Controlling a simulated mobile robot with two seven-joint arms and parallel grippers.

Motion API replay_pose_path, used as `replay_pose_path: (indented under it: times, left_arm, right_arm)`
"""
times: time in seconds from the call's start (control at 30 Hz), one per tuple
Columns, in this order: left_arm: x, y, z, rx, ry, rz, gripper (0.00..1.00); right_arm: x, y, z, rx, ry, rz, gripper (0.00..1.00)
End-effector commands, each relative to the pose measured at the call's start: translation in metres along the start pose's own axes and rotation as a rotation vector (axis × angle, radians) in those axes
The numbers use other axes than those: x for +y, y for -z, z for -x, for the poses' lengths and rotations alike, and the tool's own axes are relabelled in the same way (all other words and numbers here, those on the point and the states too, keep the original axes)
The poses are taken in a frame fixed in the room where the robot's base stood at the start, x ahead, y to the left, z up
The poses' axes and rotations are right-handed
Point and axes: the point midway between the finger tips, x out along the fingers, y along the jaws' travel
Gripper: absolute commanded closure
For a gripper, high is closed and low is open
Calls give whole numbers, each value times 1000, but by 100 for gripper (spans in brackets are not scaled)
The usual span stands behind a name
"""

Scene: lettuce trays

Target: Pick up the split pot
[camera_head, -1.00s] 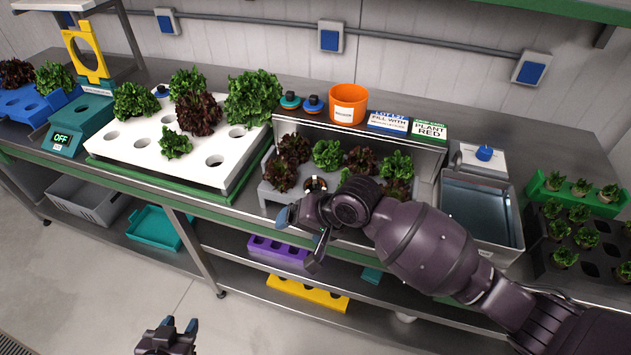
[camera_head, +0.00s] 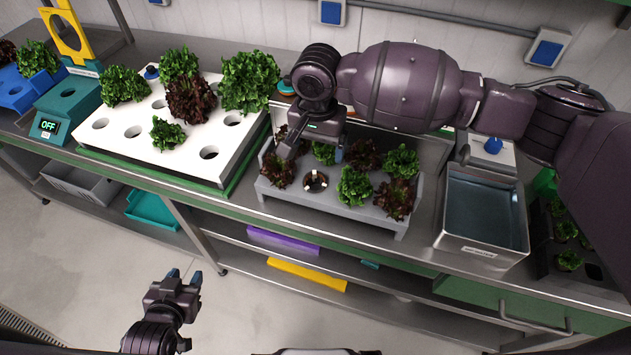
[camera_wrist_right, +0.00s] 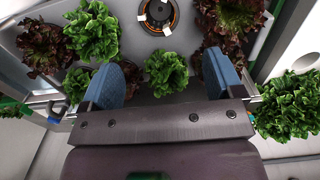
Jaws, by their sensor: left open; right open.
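A dark round pot with an orange-brown ring and pale tabs, which looks like the split pot (camera_head: 316,181), sits in the front row of the grey planter tray (camera_head: 330,208), with no leaves in it. It also shows at the top of the right wrist view (camera_wrist_right: 158,14). My right gripper (camera_head: 314,152) is open above the back row, behind the pot. In the right wrist view its fingers (camera_wrist_right: 161,78) stand either side of a green lettuce (camera_wrist_right: 165,72), with the pot beyond them. My left gripper (camera_head: 184,277) is open and empty, low in front of the bench.
Green and dark red lettuces (camera_head: 354,187) crowd the pot in the tray. A metal basin (camera_head: 483,215) stands to the right. A white raft (camera_head: 135,150) with lettuces and open holes is to the left. Small seedlings (camera_head: 567,230) are at the far right.

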Motion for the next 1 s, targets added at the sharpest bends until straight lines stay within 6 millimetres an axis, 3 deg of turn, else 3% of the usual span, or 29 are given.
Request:
replay_pose_path:
  times: [0.2, 0.37, 0.7, 1.0]
  left_arm:
    - [0, -9, 3, -17, 2, 2, 57]
    - [0, -7, 2, -13, 1, 2, 57]
    - [1, -2, -1, -2, 0, 1, 57]
    - [1, 0, -2, 2, -1, 1, 57]
  right_arm:
    - [0, 0, -27, 0, 1, 1, 13]
    - [0, -1, -35, 0, 1, 2, 13]
    - [-1, -8, -76, 0, 1, 1, 13]
    - [-1, -8, -83, 1, 3, 2, 13]
